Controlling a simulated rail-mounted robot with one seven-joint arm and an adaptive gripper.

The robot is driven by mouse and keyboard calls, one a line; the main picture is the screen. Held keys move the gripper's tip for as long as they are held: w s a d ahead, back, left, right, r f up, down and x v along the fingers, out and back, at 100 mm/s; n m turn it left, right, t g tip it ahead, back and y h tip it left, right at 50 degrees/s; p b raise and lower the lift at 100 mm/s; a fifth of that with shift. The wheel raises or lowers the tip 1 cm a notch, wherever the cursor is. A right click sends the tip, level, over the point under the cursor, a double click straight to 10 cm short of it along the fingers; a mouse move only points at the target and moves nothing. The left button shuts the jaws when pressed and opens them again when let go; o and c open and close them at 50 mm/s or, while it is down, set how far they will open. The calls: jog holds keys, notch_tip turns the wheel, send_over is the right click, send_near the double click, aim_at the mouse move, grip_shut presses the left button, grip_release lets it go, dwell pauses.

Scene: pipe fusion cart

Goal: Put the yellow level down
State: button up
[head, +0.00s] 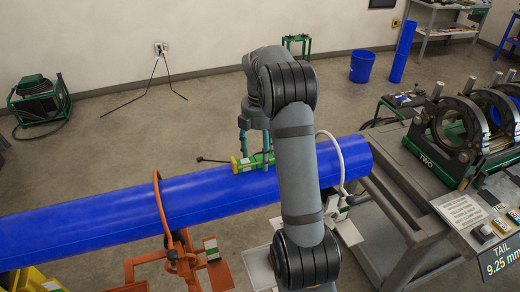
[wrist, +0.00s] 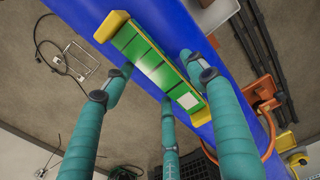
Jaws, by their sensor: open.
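The yellow level (head: 236,165) rests on top of the long blue pipe (head: 90,222) in the head view. In the wrist view the level (wrist: 150,62) shows a green face with dark lines, a pale label and yellow ends, lying on the blue pipe. My gripper (head: 256,150) is over the level in the head view, partly hidden behind my arm. In the wrist view its teal fingers (wrist: 155,88) are spread apart around the level, with gaps between them. I cannot tell whether any fingertip touches it.
An orange clamp stand (head: 160,205) rings the pipe at left, and a white hoop (head: 340,160) stands near its right end. A grey cart (head: 405,185) with the black fusion clamps (head: 455,125) is at right. Open floor (head: 110,140) lies behind the pipe.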

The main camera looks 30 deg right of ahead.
aim_at(260, 157)
notch_tip(260, 157, up, 12)
jog(key=p, duration=0.3)
jog(key=shift+r, duration=0.15)
